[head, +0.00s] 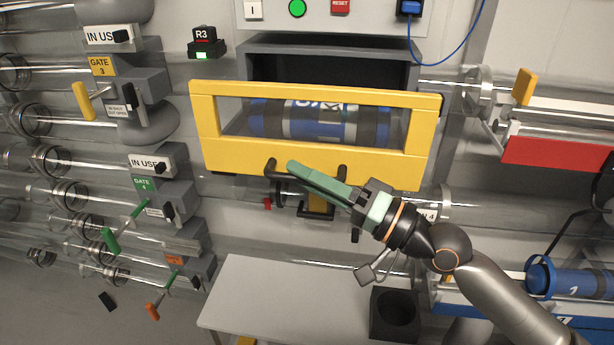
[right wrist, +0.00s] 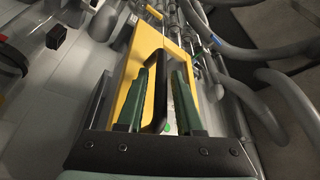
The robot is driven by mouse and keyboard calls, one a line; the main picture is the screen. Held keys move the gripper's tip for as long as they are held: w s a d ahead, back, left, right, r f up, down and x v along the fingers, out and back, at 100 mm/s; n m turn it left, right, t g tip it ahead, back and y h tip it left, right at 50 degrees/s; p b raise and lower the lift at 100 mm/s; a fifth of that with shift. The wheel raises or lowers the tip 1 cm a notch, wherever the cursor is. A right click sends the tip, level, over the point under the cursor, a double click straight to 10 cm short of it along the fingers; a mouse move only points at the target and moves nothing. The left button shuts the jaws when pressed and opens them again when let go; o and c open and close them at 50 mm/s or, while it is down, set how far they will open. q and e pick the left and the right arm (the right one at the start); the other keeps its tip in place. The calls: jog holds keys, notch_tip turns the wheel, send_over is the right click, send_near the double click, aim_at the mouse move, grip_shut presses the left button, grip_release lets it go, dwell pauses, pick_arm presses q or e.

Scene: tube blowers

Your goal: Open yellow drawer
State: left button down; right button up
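The yellow drawer (head: 222,153) has a framed window in its front, and a blue and grey canister (head: 320,122) shows through it. The front sits before a grey housing (head: 400,47), whose dark inside shows above the top edge; I cannot tell how far out it stands. A black handle (head: 271,168) is on the lower part of the front. My right gripper (head: 310,178) is at this handle. In the right wrist view its green fingers (right wrist: 159,100) are apart on either side of the black handle (right wrist: 160,98), with a gap on the right. My left gripper is out of view.
A white table (head: 270,290) with a dark cup-like holder (head: 396,313) stands below. Gate levers, including a green one (head: 112,238), stick out at left. A red panel (head: 555,152) and clear tubes are at right. A control panel (head: 330,12) is above.

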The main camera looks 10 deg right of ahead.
jog(key=shift+o, duration=0.7)
jog(key=shift+s+d+f+b, duration=0.25)
jog(key=shift+s+d+b, duration=0.05)
jog(key=shift+d+b, duration=0.15)
pick_arm(q)
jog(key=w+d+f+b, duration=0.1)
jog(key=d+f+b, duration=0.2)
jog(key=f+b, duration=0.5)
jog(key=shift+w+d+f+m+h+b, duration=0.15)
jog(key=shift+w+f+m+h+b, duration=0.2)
jog(key=shift+b, duration=1.15)
pick_arm(e)
jog(key=v, duration=1.1)
jog(key=shift+s, duration=0.15)
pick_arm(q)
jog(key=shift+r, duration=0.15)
pick_arm(e)
jog(key=shift+d+r, duration=0.1)
jog(key=shift+d, duration=0.05)
